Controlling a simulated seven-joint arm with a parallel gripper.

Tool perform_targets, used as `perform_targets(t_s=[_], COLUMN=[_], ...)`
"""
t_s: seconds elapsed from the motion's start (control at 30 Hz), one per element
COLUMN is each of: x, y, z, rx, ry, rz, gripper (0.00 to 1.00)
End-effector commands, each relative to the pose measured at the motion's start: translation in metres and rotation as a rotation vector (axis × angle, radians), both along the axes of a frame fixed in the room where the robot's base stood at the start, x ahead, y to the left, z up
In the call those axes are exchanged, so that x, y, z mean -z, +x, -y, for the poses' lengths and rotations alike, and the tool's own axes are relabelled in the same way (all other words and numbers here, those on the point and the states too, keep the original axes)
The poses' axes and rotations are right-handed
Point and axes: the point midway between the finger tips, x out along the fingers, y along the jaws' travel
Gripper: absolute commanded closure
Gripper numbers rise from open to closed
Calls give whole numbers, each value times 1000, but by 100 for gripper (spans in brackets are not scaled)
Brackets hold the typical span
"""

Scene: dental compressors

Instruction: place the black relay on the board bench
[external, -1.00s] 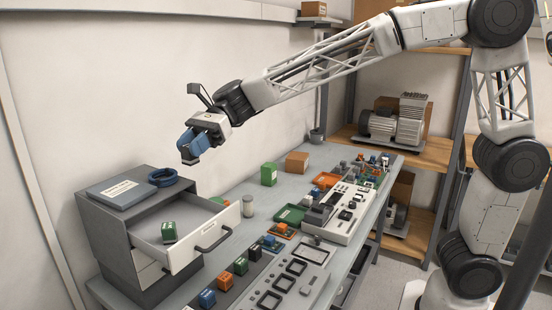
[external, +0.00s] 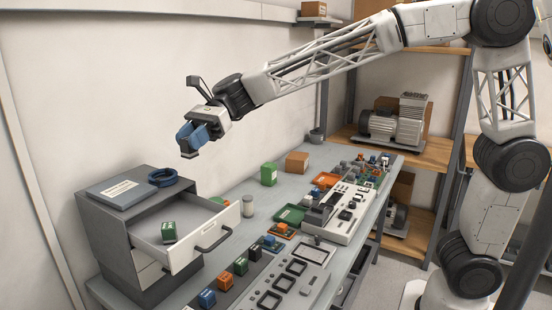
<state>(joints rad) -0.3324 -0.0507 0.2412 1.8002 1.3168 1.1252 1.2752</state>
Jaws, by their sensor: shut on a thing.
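My gripper (external: 190,150) with blue fingers hangs in the air above and right of the grey drawer cabinet (external: 108,228). It is shut on a small dark piece at its fingertips, which looks like the black relay; the fingers hide most of it, so its outline is unclear. The board bench (external: 176,296) is the long grey table below, apart from the gripper. Another black block (external: 255,253) sits in a row on a dark strip on the bench, among orange, green and blue blocks.
The white drawer (external: 185,262) stands open with a green block (external: 169,232) inside. A blue ring (external: 163,177) lies on the cabinet.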

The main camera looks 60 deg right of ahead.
Motion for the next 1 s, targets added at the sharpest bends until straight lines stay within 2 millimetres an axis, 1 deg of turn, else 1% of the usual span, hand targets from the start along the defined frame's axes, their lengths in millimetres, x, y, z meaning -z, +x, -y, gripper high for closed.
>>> perform_targets(t_s=[0.27, 0.47, 0.67, 1.0], x=[3, 15, 38, 86], y=[4, 19, 44, 88], z=[4, 23, 59, 139], rx=[8, 38, 94, 213], ry=[0, 3, 6, 12], rz=[-1, -3, -3, -3], gripper=[92, 92, 92, 92])
